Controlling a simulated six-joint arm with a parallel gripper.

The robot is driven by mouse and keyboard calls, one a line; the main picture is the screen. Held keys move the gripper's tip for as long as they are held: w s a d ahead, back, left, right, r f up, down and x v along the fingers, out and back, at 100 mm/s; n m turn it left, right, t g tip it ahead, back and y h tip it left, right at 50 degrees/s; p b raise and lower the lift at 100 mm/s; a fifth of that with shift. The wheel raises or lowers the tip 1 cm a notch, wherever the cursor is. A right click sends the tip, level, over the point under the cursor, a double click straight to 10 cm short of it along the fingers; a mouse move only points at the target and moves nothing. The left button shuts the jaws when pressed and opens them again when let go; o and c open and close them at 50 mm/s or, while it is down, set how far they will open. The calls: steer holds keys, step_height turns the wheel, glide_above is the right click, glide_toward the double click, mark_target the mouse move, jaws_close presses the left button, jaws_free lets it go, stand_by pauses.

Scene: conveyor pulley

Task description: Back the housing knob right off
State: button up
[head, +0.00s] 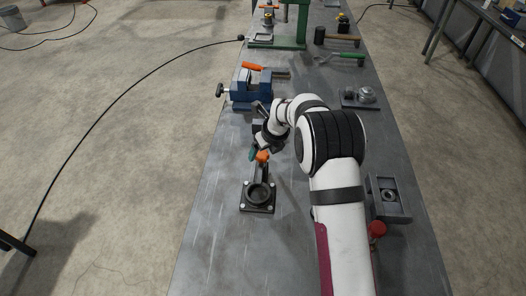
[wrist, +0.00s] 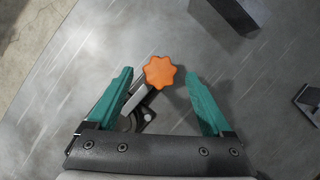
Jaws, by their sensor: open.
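In the head view the knob (head: 262,157) is just below my gripper (head: 257,152). The knob sits at the upper end of a dark arm or post of the housing (head: 258,194), which has a round bore and a square bolted base on the bench. In the wrist view the housing (wrist: 133,118) is partly hidden behind the knob and my gripper.
A blue vise (head: 250,88) with an orange-handled tool on it stands behind my gripper. A grey block with a bore (head: 389,196) and a red knob (head: 377,229) lie right of my arm. A plate with a metal part (head: 361,96) sits further back. The bench (head: 215,235) is clear left of the housing.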

steer(key=shift+w+a+f, duration=0.15)
steer(key=shift+w+f, duration=0.05)
steer(key=shift+f, duration=0.45)
jaws_close()
steer(key=n+g, duration=0.1)
steer(key=n, duration=0.2)
steer(key=n+g+y, duration=0.1)
steer(key=n, duration=0.2)
steer(key=shift+w+n+y, duration=0.15)
steer(key=shift+n+y, duration=0.15)
steer(key=shift+n, duration=0.1)
steer(key=n+g, duration=0.1)
steer(key=n, duration=0.1)
steer(key=n+g, duration=0.1)
steer(key=n, duration=0.2)
steer(key=shift+w+d+n, duration=0.2)
steer(key=shift+n, duration=0.1)
stand_by(0.3)
